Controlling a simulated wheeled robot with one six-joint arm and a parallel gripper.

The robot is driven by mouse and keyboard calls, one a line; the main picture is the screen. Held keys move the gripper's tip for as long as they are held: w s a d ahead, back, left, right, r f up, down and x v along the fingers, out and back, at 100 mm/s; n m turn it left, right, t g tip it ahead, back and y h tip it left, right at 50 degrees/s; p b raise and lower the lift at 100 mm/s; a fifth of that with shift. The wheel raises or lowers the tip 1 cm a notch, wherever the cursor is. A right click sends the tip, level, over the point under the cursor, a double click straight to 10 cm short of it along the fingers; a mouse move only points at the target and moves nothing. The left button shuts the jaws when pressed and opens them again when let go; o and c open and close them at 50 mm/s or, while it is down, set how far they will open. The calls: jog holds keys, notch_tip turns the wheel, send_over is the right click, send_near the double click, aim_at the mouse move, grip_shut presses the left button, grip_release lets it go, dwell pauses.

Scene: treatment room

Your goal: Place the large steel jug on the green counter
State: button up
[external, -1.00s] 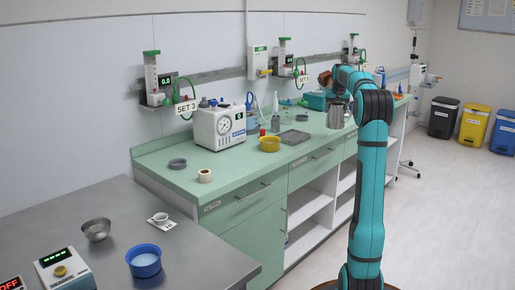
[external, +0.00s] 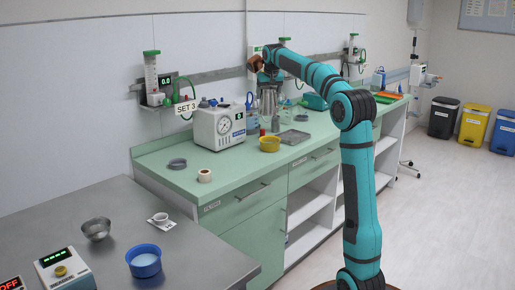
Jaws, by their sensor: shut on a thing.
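The large steel jug (external: 267,101) hangs upright from my gripper (external: 268,76), over the back part of the green counter (external: 236,178). My gripper is shut on the jug near its top; the fingers are small and partly hidden by the arm. The jug's lower part shows behind the counter items, and I cannot tell whether its base touches the counter.
A white device with a dial (external: 219,126) stands left of the jug. A yellow bowl (external: 270,144), a grey tray (external: 294,137) and several bottles are close by. The counter's front left has free room around a tape roll (external: 205,175) and a grey dish (external: 177,163).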

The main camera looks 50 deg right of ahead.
jog(key=w+a+r+n, duration=0.1)
jog(key=w+a, duration=0.1)
jog(key=a, duration=0.8)
jog(key=w+a+r+n+y, duration=0.1)
jog(key=w+a+r, duration=0.15)
jog(key=a, duration=0.75)
jog(key=w+a+r+n, duration=0.1)
jog(key=w+a+n, duration=0.15)
jog(key=a, duration=0.75)
jog(key=w+a+f+n+y, duration=0.1)
jog(key=a+f+n, duration=0.2)
jog(key=a, duration=1.2)
jog(key=w+a+f+n+y, duration=0.2)
jog(key=a+f+n, duration=0.2)
jog(key=a, duration=1.2)
jog(key=w+a+f+n+y, duration=0.1)
jog(key=a+f+n, duration=0.2)
jog(key=a+f, duration=0.5)
jog(key=a, duration=0.7)
jog(key=shift+w+a+f, duration=0.15)
jog(key=shift+w+f, duration=0.15)
jog(key=shift+f, duration=0.1)
notch_tip(320, 180, down, 10)
jog(key=shift+r, duration=0.2)
jog(key=shift+f, duration=0.2)
jog(key=o, duration=1.3)
